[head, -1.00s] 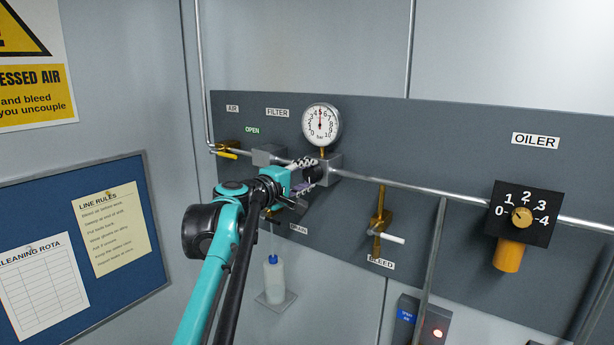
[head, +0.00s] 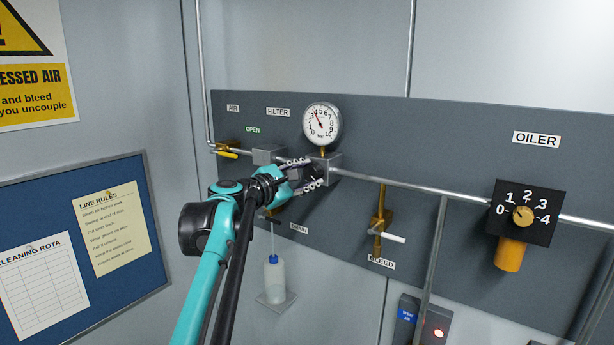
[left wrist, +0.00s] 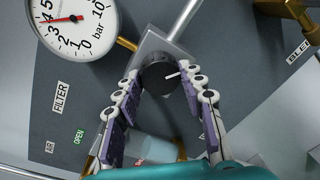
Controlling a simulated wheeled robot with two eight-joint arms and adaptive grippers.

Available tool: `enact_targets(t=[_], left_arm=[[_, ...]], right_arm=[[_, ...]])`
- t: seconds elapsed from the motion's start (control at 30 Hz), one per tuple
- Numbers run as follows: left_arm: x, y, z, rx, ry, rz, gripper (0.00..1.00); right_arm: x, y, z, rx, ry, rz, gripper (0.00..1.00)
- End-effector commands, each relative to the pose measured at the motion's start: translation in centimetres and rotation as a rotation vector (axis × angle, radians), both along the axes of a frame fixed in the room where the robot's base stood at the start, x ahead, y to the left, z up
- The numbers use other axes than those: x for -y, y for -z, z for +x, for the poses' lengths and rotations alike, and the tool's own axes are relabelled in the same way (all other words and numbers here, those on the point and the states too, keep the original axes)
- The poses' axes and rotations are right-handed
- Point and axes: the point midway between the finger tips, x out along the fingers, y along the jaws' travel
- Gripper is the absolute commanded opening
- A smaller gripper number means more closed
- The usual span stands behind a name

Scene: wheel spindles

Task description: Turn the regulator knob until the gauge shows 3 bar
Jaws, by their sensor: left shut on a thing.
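The round white gauge (head: 321,123) is on the grey panel; its red needle points up and left, between 3 and 4 and close to 4. It also shows, turned sideways, in the left wrist view (left wrist: 72,24). The black regulator knob (left wrist: 160,74) has a white line on it and sits on a grey block below the gauge. My left gripper (left wrist: 161,82) is shut on the knob, one finger on each side. In the head view the gripper (head: 307,174) mostly hides the knob. My right gripper is not in view.
A filter block (head: 267,154) and a yellow air valve (head: 229,153) are left of the gripper. A brass bleed valve (head: 381,221) and an oiler dial (head: 523,213) are to the right. A bottle (head: 274,272) stands below. A pipe (head: 440,188) crosses the panel.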

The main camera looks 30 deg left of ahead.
Motion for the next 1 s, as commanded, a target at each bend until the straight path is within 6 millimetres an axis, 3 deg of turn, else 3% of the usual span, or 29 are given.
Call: enact_targets(t=[0.77,0.8,0.83,0.87,1.0], left_arm=[[-0.02,0.08,0.00,-0.009,0.000,-0.100,0.11],[-0.02,0.08,0.00,-0.009,0.000,-0.100,0.47],[-0.02,0.08,0.00,-0.009,0.000,-0.100,0.55],[-0.02,0.08,0.00,-0.009,0.000,-0.100,0.61],[-0.01,0.06,0.00,-0.008,0.000,-0.100,0.61]], right_arm=[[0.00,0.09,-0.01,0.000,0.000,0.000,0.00],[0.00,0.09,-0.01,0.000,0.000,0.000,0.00],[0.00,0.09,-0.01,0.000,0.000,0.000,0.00],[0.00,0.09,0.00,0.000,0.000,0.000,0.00],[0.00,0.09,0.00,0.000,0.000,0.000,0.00]])
